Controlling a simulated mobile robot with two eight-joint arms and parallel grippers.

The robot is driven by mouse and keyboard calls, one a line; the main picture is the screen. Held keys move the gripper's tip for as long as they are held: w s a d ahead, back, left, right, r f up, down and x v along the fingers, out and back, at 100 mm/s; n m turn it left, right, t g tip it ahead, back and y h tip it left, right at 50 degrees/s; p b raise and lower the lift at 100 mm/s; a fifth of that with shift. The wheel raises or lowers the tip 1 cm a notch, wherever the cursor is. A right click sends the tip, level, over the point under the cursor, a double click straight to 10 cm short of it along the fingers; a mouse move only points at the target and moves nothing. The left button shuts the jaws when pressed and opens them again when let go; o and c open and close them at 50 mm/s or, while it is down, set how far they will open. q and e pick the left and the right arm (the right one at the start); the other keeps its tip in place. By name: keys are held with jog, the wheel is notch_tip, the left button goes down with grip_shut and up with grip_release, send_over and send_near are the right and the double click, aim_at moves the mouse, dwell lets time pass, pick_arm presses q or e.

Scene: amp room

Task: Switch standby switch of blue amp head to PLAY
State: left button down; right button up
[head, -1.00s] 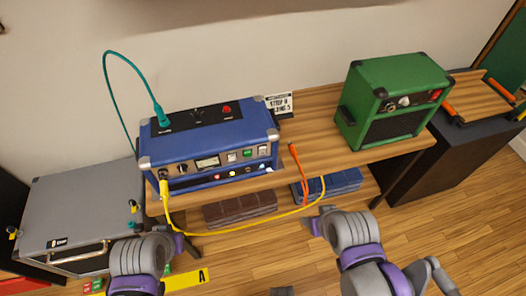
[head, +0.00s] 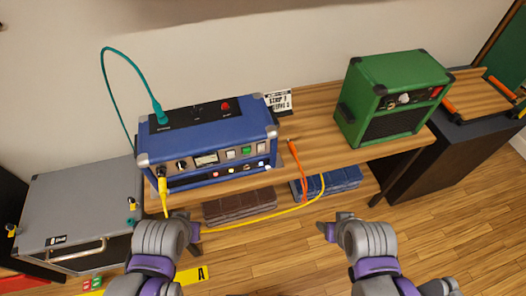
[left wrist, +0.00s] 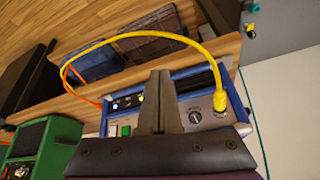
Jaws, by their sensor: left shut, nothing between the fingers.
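The blue amp head (head: 205,143) sits at the left end of the wooden bench. Its front panel has knobs, a meter, a white switch (head: 231,154) and a green-lit switch (head: 246,150), with small lights below. Its black top panel carries a small toggle (head: 197,112) and a red button (head: 225,107). Labels are too small to read, so I cannot tell the standby position. My left gripper (head: 186,222) is shut and empty, low in front of the amp; its fingers (left wrist: 160,92) hide part of the front panel in the wrist view. My right gripper (head: 334,225) hovers right; its jaw state is unclear.
A yellow cable (head: 250,226) loops from the amp's front left to an orange cable (head: 297,165). A teal cable (head: 125,66) plugs into the top. A green amp (head: 393,98) stands right; a grey case (head: 80,200) stands left.

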aim_at(262, 146)
pick_arm(q)
jog(key=w+d+f+m+t+y+b, duration=0.4)
jog(key=w+d+f+m+y+b, duration=0.25)
jog(key=w+m+b, duration=0.2)
jog(key=d+r+m+t+h+b, duration=0.1)
jog(key=d+r+m+t+b, duration=0.2)
jog(key=d+t, duration=0.6)
jog(key=d+m+b, duration=0.2)
jog(key=d, duration=0.5)
jog(key=shift+w+r+m, duration=0.2)
jog(key=shift+m, duration=0.15)
pick_arm(e)
notch_tip(262, 146, down, 15)
jog(key=s, duration=0.1)
jog(key=shift+s+f+g, duration=0.2)
jog(key=shift+s+g, duration=0.1)
jog(key=shift+s, duration=0.1)
pick_arm(q)
jog(key=shift+w+a+h, duration=0.1)
jog(key=shift+h, duration=0.15)
jog(key=x, duration=1.3)
jog(key=shift+w+r, duration=0.25)
jog(key=shift+w, duration=0.2)
